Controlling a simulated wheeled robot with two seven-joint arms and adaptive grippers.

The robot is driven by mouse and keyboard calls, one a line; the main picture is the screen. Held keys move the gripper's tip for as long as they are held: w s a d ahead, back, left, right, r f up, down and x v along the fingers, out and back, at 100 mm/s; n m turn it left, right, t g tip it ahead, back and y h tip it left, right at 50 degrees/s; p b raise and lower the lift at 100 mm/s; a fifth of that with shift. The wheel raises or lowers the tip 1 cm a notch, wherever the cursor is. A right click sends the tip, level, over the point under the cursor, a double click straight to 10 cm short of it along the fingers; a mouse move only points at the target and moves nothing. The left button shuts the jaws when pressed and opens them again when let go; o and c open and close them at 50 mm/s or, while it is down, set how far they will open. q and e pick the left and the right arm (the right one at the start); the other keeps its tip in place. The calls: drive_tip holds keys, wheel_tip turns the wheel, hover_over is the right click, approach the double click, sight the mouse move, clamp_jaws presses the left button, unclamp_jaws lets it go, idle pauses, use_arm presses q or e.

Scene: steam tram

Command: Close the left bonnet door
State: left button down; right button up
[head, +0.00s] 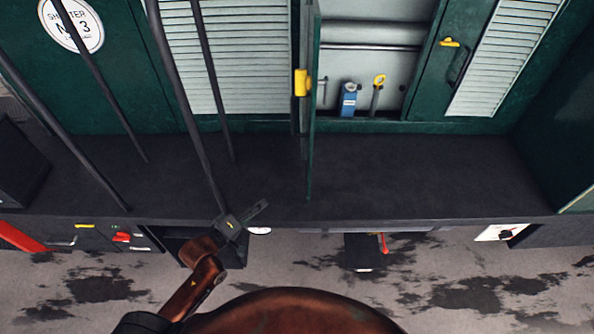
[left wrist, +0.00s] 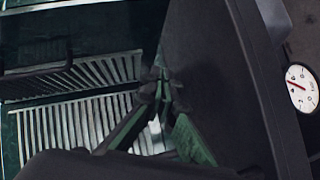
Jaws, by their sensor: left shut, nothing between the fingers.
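The left bonnet door (head: 312,130) is dark green and stands open, seen nearly edge-on in the head view, sticking out over the dark ledge. A yellow latch (head: 301,82) shows beside it. To its right is the open compartment (head: 372,65). My left gripper (head: 258,209) is shut and empty, low and left of the door, near the front edge of the ledge and apart from the door. In the left wrist view its fingers (left wrist: 164,88) meet, with pale louvres (left wrist: 75,125) beyond to the left. My right gripper is not in view.
A blue can (head: 349,100) and a yellow-handled tool (head: 377,95) stand in the compartment. Black rails (head: 185,100) slant past the left gripper. A louvred panel (head: 505,55) with a yellow latch is at right. The dark ledge (head: 420,175) is clear right of the door.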

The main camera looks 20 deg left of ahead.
use_arm(q)
wheel_tip(320, 180, up, 7)
drive_tip(key=w+d+n+t+h, duration=0.1)
drive_tip(key=w+n+t+h, duration=0.1)
drive_tip(key=n, duration=0.1)
drive_tip(key=w+d+p, duration=0.2)
drive_tip(key=w+d, duration=0.6)
drive_tip(key=w, duration=0.1)
drive_tip(key=shift+w+d+p, duration=0.3)
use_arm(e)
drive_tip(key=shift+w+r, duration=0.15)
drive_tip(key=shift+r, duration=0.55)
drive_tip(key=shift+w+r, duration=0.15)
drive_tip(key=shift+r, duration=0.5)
use_arm(q)
drive_tip(key=shift+r, duration=0.15)
